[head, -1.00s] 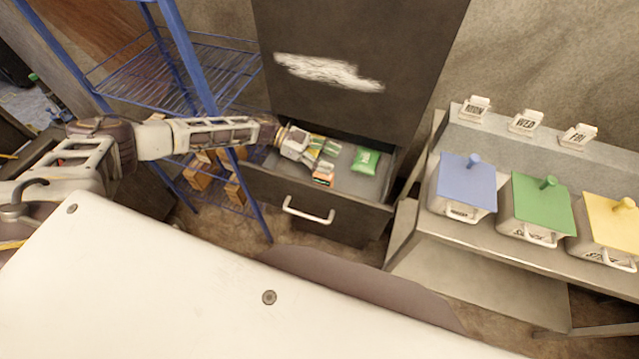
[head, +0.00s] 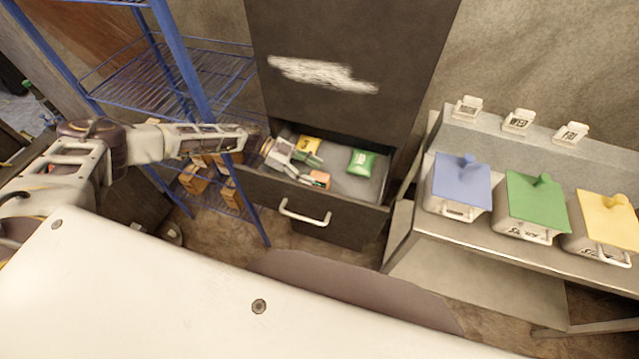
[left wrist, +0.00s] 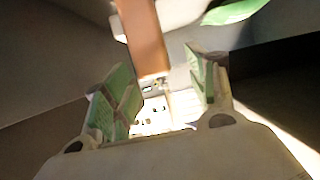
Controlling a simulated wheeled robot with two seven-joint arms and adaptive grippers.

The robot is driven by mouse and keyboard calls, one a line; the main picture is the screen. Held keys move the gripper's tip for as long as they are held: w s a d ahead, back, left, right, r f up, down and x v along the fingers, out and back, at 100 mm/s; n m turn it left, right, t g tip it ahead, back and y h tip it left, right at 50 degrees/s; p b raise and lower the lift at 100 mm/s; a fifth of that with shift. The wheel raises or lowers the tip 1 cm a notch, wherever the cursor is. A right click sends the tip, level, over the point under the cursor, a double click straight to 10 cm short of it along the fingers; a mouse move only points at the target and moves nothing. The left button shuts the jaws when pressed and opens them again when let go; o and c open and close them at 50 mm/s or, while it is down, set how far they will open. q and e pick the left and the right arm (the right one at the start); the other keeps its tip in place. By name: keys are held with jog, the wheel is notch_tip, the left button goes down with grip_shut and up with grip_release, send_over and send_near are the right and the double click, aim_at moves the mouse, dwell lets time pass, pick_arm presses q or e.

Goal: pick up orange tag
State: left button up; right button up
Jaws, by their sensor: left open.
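The orange tag (head: 319,180) lies at the front of the open drawer (head: 353,186), near its left side. A yellow tag (head: 310,146) and a green tag (head: 362,162) lie farther back in the drawer. My left gripper (head: 308,168) is over the drawer's left part, open, just left of the orange tag. In the left wrist view, the open left gripper (left wrist: 160,86) has its green-padded fingers apart. An orange-brown block, apparently the orange tag (left wrist: 146,38), shows between and beyond the fingertips. The green tag (left wrist: 232,11) shows at the upper right. My right gripper is out of view.
The drawer's front with a white handle (head: 303,213) faces me below the dark cabinet (head: 345,40). A blue wire rack (head: 185,75) stands at the left. A grey bench (head: 455,236) with blue, green and yellow-lidded bins stands at the right.

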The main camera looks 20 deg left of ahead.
aim_at(329, 182)
pick_arm(q)
jog(key=shift+x, duration=0.75)
jog(key=shift+s+p+x, duration=0.1)
jog(key=shift+p+x, duration=0.3)
jog(key=shift+x, duration=0.5)
jog(key=shift+s+p+x, duration=0.15)
jog(key=shift+p+x, duration=0.2)
jog(key=shift+x, duration=1.3)
jog(key=c, duration=1.1)
jog(key=shift+c, duration=0.2)
jog(key=shift+r, duration=0.1)
